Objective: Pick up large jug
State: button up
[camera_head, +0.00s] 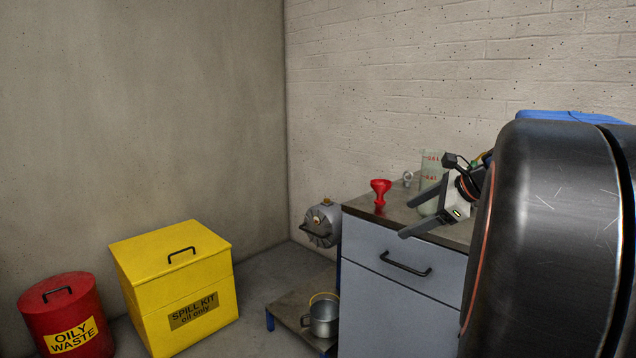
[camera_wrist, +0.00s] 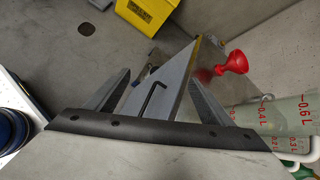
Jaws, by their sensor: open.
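A translucent, pale green jug with red litre marks (camera_head: 431,163) stands on the counter top, partly hidden behind my gripper. In the wrist view, jug walls with red litre marks (camera_wrist: 285,108) show at the right edge, cut off by the frame. I cannot tell there whether they belong to one jug or two. My gripper (camera_head: 409,217) is open and empty, its fingers pointing left over the counter's front edge. In the wrist view its spread fingers (camera_wrist: 160,82) have the cabinet front between them. The jug is outside the fingers, beyond the right one.
A red funnel (camera_head: 380,190) stands on the counter (camera_head: 402,207), left of the jug. The grey cabinet (camera_head: 385,300) is below. A metal pot (camera_head: 322,318) sits on a low platform. A yellow spill kit box (camera_head: 175,285) and red waste bin (camera_head: 65,315) stand left.

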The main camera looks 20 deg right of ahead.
jog(key=s+d+r+m+t+h, duration=0.15)
jog(key=d+r+m, duration=0.3)
jog(key=d, duration=0.45)
jog(key=s+d+r+m+t+h, duration=0.1)
jog(key=s+d+r+m+t, duration=0.3)
jog(key=d, duration=0.6)
jog(key=shift+m+g+y, duration=0.25)
jog(key=shift+m+g, duration=0.1)
jog(key=shift+g, duration=0.4)
jog(key=shift+d+x, duration=0.15)
jog(key=shift+x, duration=3.15)
jog(key=shift+d+x, duration=0.2)
jog(key=shift+x, duration=3.1)
jog(key=shift+d+x, duration=0.15)
jog(key=shift+x, duration=3.15)
jog(key=shift+c, duration=0.3)
jog(key=c, duration=1.1)
jog(key=shift+r, duration=0.1)
jog(key=shift+c, duration=0.2)
